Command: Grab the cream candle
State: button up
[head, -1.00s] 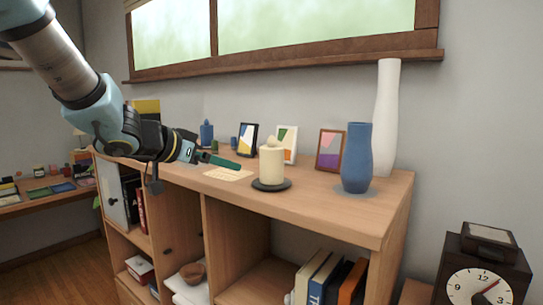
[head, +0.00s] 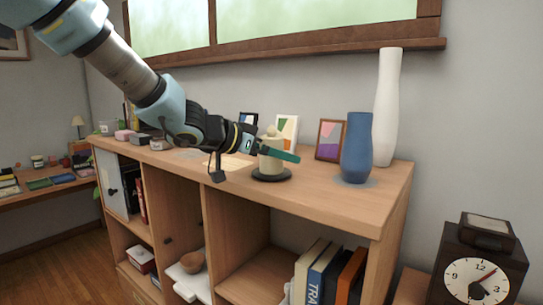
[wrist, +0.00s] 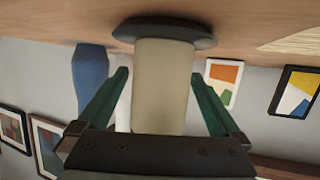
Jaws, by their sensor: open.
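The cream candle (head: 271,160) stands upright on a dark round plate (head: 272,175) on top of the wooden shelf unit. My gripper (head: 277,152) is open at the candle, and one green finger crosses in front of its upper part. In the wrist view, which is upside down, the candle (wrist: 160,85) lies between the two green fingers (wrist: 160,92), with a visible gap on each side. The dark plate (wrist: 165,31) shows at its base. The candle's top is hidden behind the gripper body in the wrist view.
A blue vase (head: 357,147) and a tall white vase (head: 387,108) stand right of the candle. Small picture frames (head: 330,140) stand behind it. A pale paper (head: 228,166) lies left of it. The shelf top (head: 325,192) in front is bare.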

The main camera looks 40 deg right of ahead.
jog(key=shift+x, duration=0.75)
jog(key=shift+c, duration=0.2)
grip_shut()
